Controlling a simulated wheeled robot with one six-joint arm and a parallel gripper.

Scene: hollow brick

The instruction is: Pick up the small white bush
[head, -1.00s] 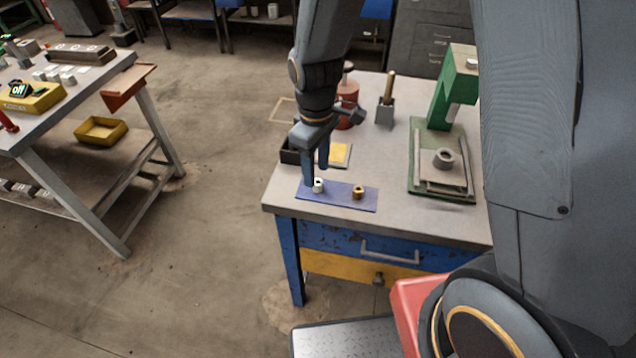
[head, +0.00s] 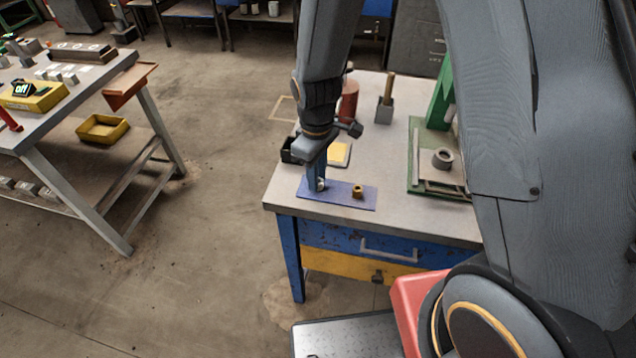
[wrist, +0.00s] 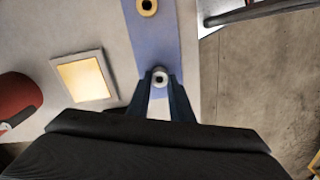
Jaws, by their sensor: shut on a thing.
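The small white bush (wrist: 160,77) is a short white ring with a dark hole. It sits at the left end of the blue mat on the workbench, between the fingertips of my gripper (wrist: 161,84). In the head view my gripper (head: 316,184) points down at the mat, and its fingers hide most of the white bush (head: 322,185). The gripper is shut on the white bush. I cannot tell whether the bush touches the mat or is just above it.
A brass bush (head: 357,191) stands on the blue mat (head: 340,200) to the right. The bench's front edge is close.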

